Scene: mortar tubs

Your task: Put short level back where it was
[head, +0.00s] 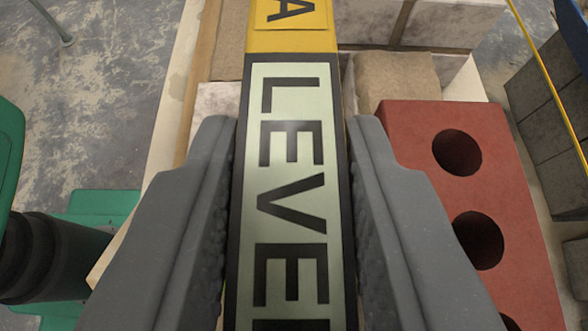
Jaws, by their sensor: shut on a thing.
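The short level (290,215) is a long yellow bar with a black-bordered pale label reading "LEVEL". It runs up the middle of the head view, and its near end is cut off by the bottom edge. My gripper (293,140) has its two grey fingers on either side of the level and is shut on it. The far, yellow part of the level reaches past the fingertips to the top edge. Whether the level touches the surface beneath it cannot be told.
A red brick with round holes (405,125) lies close to the right finger. Pale blocks (450,22) and a tan block (392,80) lie beyond. Grey blocks (550,120) stand at the right, behind a yellow line (545,75). Green objects (105,205) are at the left, above bare concrete floor (100,100).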

